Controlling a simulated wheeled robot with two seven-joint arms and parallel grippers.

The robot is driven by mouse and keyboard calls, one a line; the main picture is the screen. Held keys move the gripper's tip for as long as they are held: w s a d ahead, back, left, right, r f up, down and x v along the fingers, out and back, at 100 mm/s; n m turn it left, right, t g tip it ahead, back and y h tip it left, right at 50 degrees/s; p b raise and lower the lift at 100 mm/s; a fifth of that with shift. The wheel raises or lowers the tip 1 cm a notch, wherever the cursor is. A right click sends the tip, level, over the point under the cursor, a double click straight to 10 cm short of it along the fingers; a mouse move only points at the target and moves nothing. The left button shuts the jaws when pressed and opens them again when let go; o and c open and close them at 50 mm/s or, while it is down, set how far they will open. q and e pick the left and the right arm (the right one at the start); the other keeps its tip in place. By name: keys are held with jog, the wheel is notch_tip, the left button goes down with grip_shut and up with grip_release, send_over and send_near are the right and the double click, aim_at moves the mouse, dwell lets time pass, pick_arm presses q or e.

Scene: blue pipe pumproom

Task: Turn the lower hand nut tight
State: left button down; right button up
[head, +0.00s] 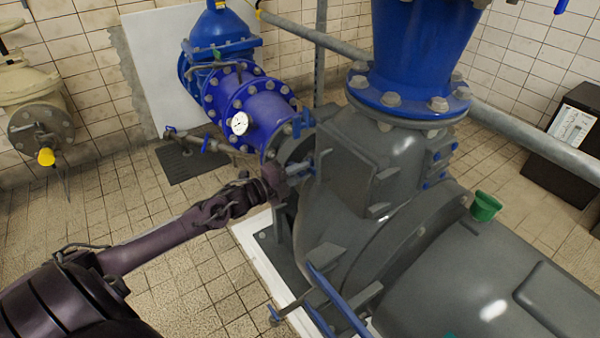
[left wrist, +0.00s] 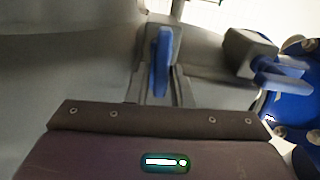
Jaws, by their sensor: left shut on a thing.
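The lower hand nut (head: 304,167) is a blue winged piece on the side of the grey pump housing, partly covered by my gripper in the head view. In the left wrist view a blue wing (left wrist: 161,62) stands upright straight ahead of the gripper's dark palm. My left gripper (head: 292,172) reaches in from the left and is shut on the lower hand nut. A second blue hand nut (head: 303,124) sits above it in the head view, clear of the gripper. My right gripper is not in view.
The grey pump housing (head: 335,225) stands close to the right of my gripper. A blue pipe with a gauge (head: 239,123) lies behind it. Blue bars (head: 338,300) stick out low in front. The tiled floor (head: 165,255) at left is mostly clear.

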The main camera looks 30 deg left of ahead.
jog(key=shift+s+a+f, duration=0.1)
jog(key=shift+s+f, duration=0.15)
pick_arm(q)
jog(key=c, duration=1.5)
grip_release()
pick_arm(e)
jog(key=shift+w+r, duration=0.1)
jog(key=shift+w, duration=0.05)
pick_arm(q)
jog(key=shift+s, duration=0.15)
jog(key=shift+s+a+f, duration=0.1)
jog(key=shift+s+a, duration=0.05)
jog(key=shift+s, duration=0.15)
jog(key=p+v, duration=0.1)
jog(key=v, duration=0.5)
jog(key=shift+s+a+p, duration=0.15)
jog(key=shift+s+p, duration=0.2)
jog(key=shift+p, duration=0.05)
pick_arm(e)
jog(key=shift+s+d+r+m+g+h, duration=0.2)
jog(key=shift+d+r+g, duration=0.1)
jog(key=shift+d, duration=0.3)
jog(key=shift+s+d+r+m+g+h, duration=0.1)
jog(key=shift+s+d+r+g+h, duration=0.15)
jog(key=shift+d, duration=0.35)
